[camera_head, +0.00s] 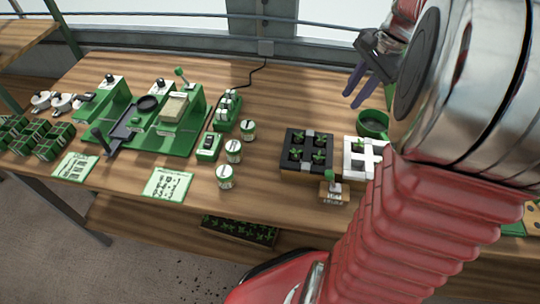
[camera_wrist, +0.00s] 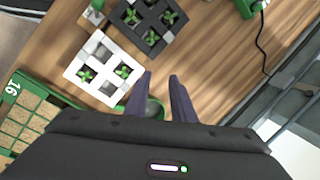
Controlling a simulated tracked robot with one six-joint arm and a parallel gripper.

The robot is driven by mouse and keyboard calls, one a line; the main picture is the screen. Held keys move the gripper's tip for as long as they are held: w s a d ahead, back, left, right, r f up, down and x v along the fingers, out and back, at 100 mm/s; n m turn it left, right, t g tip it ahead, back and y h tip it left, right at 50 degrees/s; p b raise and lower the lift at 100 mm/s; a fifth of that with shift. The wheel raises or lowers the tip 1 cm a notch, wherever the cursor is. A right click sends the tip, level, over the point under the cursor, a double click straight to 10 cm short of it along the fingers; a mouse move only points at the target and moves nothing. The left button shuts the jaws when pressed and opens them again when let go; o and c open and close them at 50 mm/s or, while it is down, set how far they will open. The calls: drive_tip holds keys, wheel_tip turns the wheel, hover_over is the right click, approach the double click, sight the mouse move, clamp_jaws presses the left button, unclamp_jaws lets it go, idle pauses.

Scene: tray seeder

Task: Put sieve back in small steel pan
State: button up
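The fingers also show apart in the wrist view (camera_wrist: 161,77). I cannot make out a small steel pan for certain; my arm hides the bench's right part.
A black tray (camera_head: 283,163) and a white tray (camera_head: 350,143) hold seedlings. Small jars (camera_head: 225,177) and cards (camera_head: 167,185) lie nearby. A black cable (camera_head: 251,75) runs at the back.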

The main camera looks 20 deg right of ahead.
drive_tip(key=s+a+n+t, duration=0.1)
drive_tip(key=s+a+n, duration=0.2)
drive_tip(key=a+n, duration=0.3)
drive_tip(key=s+a+n+t+h, duration=0.1)
drive_tip(key=s+a+n, duration=0.2)
drive_tip(key=a, duration=0.9)
drive_tip(key=s+a+n+t, duration=0.1)
drive_tip(key=s+a+n, duration=0.3)
drive_tip(key=a+n, duration=0.4)
drive_tip(key=shift+a+n+h, duration=0.3)
drive_tip(key=shift+a, duration=0.5)
drive_tip(key=shift+o, duration=0.2)
